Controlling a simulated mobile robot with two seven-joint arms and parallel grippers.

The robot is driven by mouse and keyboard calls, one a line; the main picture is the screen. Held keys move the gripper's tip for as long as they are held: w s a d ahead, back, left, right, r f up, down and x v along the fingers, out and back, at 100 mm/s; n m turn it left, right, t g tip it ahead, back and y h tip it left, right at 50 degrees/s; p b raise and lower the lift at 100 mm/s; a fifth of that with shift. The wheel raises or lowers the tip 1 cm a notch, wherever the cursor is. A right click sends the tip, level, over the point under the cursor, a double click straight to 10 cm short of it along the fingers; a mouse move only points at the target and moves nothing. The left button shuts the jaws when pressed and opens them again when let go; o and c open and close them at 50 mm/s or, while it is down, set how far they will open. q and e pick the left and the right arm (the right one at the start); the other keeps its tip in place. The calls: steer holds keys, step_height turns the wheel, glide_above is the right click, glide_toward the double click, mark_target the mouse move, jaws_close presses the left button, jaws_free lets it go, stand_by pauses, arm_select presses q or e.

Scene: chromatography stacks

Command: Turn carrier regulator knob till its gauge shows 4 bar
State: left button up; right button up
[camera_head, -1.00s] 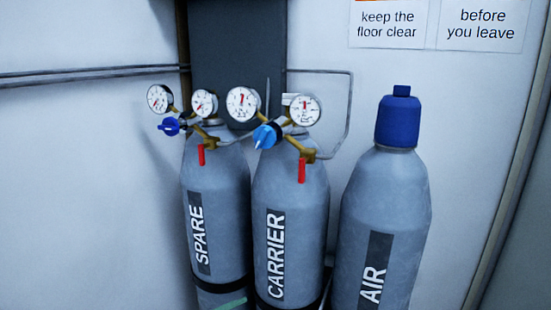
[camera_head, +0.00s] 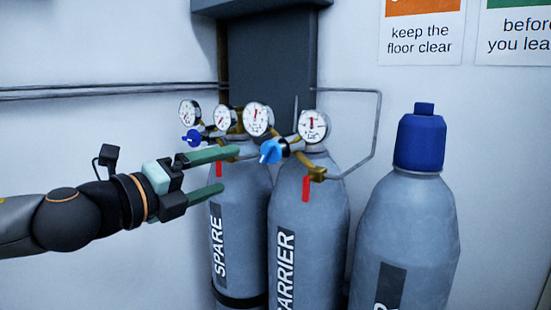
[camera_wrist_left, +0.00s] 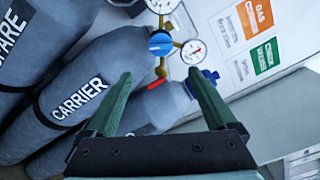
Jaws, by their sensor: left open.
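The carrier regulator knob (camera_head: 271,152) is light blue and sits on a brass regulator above the grey CARRIER cylinder (camera_head: 308,225). Its two white dial gauges, the left one (camera_head: 258,119) and the right one (camera_head: 312,126), flank it; their readings are too small to tell. My left gripper (camera_head: 230,169) is open and empty, its green fingers pointing right, in front of the SPARE cylinder and left of the knob. In the left wrist view the knob (camera_wrist_left: 160,42) lies beyond the gap between the fingertips, apart from them. My right gripper is not in view.
The SPARE cylinder (camera_head: 240,220) has its own dark blue knob (camera_head: 191,137) and two gauges close by. Red valve levers (camera_head: 306,188) hang below the regulators. The AIR cylinder (camera_head: 410,220) with a blue cap stands at right. A thin pipe (camera_head: 378,125) runs along the wall.

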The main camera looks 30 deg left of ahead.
arm_select(q)
steer(key=p, duration=0.4)
glide_toward(265, 154)
steer(key=w, duration=0.4)
steer(key=shift+w+d+r+p, duration=0.1)
steer(key=shift+w+d+p, duration=0.1)
steer(key=shift+p, duration=0.15)
steer(key=shift+w+f, duration=0.1)
steer(key=shift+f, duration=0.1)
steer(key=shift+w+d+p, duration=0.1)
steer(key=shift+w+p, duration=0.25)
steer(key=shift+w, duration=1.2)
steer(key=shift+w+d+b, duration=0.1)
steer(key=shift+w+b, duration=0.25)
steer(key=shift+w, duration=0.35)
